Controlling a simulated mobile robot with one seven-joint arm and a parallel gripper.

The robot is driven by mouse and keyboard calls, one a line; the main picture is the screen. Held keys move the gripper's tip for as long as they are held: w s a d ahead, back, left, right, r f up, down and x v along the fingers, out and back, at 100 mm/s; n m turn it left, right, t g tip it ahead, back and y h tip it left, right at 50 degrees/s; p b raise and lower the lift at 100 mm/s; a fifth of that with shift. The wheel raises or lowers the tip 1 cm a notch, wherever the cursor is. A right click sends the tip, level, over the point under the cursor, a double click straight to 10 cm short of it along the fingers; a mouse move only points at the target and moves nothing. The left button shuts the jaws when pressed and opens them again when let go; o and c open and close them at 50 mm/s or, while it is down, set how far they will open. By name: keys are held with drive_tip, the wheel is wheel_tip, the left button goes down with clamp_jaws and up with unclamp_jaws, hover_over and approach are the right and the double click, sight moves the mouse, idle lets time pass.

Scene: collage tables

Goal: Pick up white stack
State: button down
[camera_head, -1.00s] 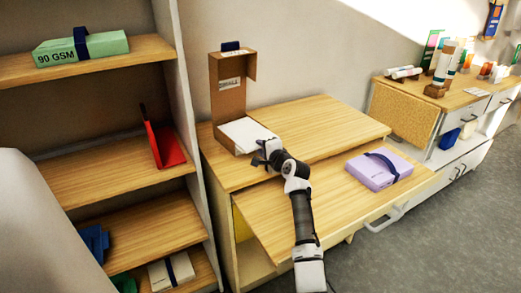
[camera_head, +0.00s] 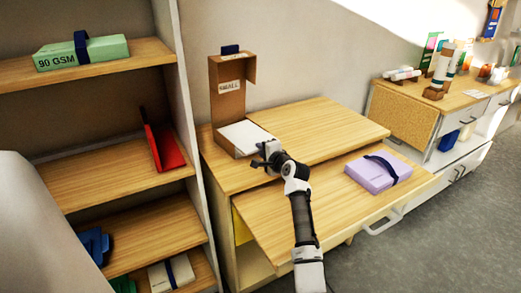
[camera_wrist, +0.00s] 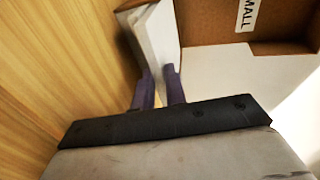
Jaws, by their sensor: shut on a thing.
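The white stack (camera_head: 243,136) sits in an open brown cardboard box (camera_head: 230,90) on the wooden table, its white top showing in the head view. In the wrist view the white stack (camera_wrist: 158,38) shows as a pale edge at the box's open side. My gripper (camera_head: 268,157) is at the near right edge of the box. In the wrist view its two dark fingers (camera_wrist: 160,82) are close together, shut on the edge of the white stack. The fingertips' exact contact is partly hidden.
A purple pack (camera_head: 378,172) with a dark band lies on the pulled-out lower board (camera_head: 330,205). Shelves (camera_head: 120,170) at left hold a green pack (camera_head: 82,53) and a red holder (camera_head: 163,146). The tabletop right of the box is clear.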

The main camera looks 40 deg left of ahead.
wheel_tip(320, 180, up, 2)
drive_tip(key=shift+p, duration=0.45)
drive_tip(key=shift+f, duration=0.1)
drive_tip(key=shift+d, duration=0.1)
drive_tip(key=r+p+v, duration=0.2)
drive_tip(key=p+v, duration=0.3)
drive_tip(key=v, duration=0.9)
drive_tip(key=shift+s+r, duration=0.1)
drive_tip(key=shift+s, duration=0.05)
